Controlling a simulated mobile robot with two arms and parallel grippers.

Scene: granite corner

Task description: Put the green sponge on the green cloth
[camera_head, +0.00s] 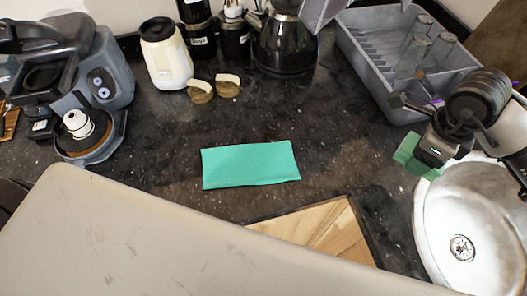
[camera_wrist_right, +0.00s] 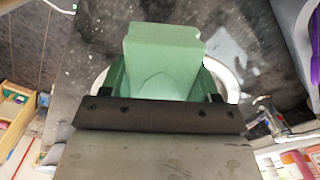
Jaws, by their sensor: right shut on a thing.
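The green cloth (camera_head: 250,165) lies flat on the dark granite counter, in the middle of the head view, with nothing on it. The green sponge (camera_head: 406,148) is at the right in the head view, held near the rim of the sink. My right gripper (camera_head: 430,152) is shut on the sponge and partly hides it. In the right wrist view the sponge (camera_wrist_right: 165,62) sticks out between the fingers, with counter behind it. The sponge is to the right of the cloth and apart from it. My left gripper is not in view.
A round metal sink (camera_head: 480,225) is at the right, below a grey dish rack (camera_head: 375,60) with glasses. A wooden board (camera_head: 320,232) lies in front of the cloth. A kettle (camera_head: 285,45), cream jar (camera_head: 165,55) and coffee machine (camera_head: 100,75) stand behind. Counter beside the cloth is clear.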

